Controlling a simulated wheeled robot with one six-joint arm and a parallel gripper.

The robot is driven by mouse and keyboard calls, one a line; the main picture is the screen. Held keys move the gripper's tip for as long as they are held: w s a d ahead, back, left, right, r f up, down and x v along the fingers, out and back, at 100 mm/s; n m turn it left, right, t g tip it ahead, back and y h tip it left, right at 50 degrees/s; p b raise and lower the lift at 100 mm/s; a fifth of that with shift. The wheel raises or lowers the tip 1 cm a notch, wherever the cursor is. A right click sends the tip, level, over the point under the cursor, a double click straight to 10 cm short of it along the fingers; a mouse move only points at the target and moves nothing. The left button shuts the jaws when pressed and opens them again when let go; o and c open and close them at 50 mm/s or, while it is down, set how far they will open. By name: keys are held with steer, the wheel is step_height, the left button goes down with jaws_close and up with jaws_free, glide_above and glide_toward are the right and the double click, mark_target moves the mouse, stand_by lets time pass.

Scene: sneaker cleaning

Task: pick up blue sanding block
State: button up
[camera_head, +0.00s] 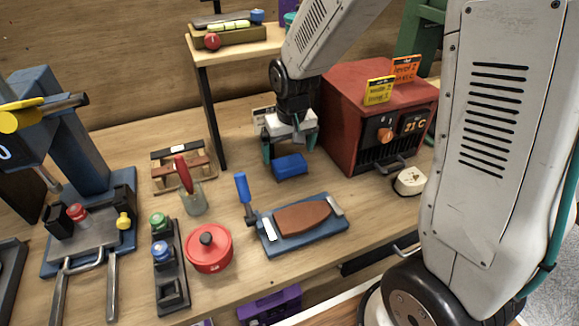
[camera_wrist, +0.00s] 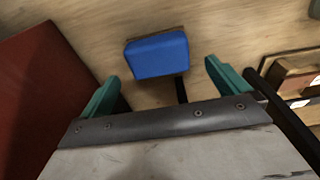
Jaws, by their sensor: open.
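The blue sanding block (camera_head: 289,166) lies on the wooden bench, in front of the red heater box's left side. In the wrist view the blue sanding block (camera_wrist: 157,55) sits ahead of and between the two fingers, apart from both. A dark strip shows at its lower edge there. My gripper (camera_head: 288,150) has teal fingers and hangs just behind the block in the head view. In the wrist view my gripper (camera_wrist: 160,85) is open and empty, with the fingers spread wider than the block.
The red box (camera_head: 350,115) with a dial stands right of my gripper. A shelf (camera_head: 235,47) on a dark post rises to the left. A blue tray with a brown sole (camera_head: 302,218), a blue-handled brush (camera_head: 243,195) and a red round pot (camera_head: 208,248) stand nearer the front.

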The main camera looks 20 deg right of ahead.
mark_target(289, 161)
steer(key=f, duration=0.5)
steer(key=shift+w+d+f, duration=0.15)
steer(key=shift+w, duration=0.05)
steer(key=c, duration=0.9)
steer(key=shift+c, duration=0.2)
step_height(289, 161, up, 10)
steer(key=shift+f, duration=0.1)
steer(key=shift+o, duration=1.1)
steer(key=shift+c, duration=0.5)
